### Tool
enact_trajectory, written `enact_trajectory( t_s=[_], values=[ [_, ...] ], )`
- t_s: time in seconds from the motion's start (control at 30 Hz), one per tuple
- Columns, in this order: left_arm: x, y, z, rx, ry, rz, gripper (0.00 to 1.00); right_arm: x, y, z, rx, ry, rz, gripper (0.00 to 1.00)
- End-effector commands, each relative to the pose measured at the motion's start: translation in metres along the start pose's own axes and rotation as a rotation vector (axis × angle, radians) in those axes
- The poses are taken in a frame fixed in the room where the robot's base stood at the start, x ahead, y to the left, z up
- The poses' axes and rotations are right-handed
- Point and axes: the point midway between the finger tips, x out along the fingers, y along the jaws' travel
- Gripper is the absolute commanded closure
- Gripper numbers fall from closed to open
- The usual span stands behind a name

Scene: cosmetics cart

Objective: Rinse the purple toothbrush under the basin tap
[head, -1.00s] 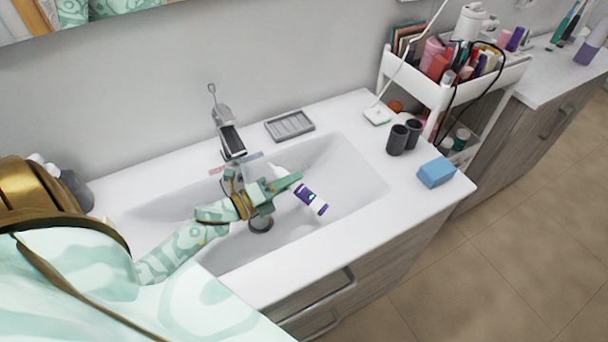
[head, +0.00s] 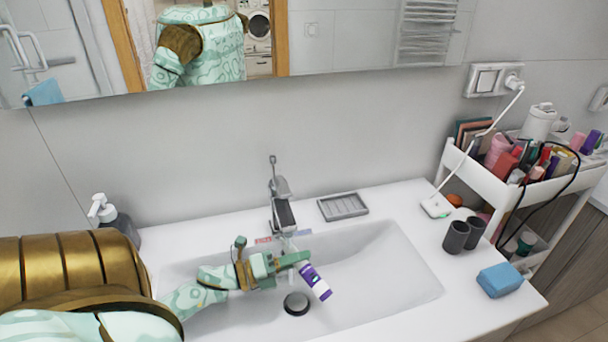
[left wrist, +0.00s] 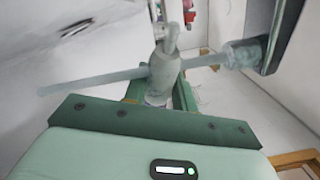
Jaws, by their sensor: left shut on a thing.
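My left gripper (head: 288,263) is over the basin (head: 400,275), shut on the purple toothbrush (head: 315,282). Its purple-and-white handle end sticks out to the lower right of the fingers. Its other end is mostly hidden, close to the tap. The tap (head: 283,212) stands at the basin's back edge. In the left wrist view the toothbrush (left wrist: 164,72) shows as a pale, thick body with a narrower neck between my fingers (left wrist: 160,95). A pale, rod-like stream runs from the tap (left wrist: 245,52) and meets the toothbrush. My right gripper is not in view.
A grey soap dish (head: 343,207) lies right of the tap. Two dark cups (head: 456,237) and a blue block (head: 499,280) stand on the right counter. A full white cart (head: 480,177) is beyond. A soap dispenser (head: 106,212) stands at left. A mirror hangs above.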

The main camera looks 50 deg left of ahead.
Motion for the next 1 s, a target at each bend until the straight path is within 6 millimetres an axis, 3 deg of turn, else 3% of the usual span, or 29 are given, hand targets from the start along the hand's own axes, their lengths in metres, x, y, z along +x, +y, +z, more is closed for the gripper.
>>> enact_trajectory(
  t_s=[1.0],
  values=[
    [0.011,0.002,0.004,0.001,0.000,0.000,1.00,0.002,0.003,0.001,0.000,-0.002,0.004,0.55]
  ],
)
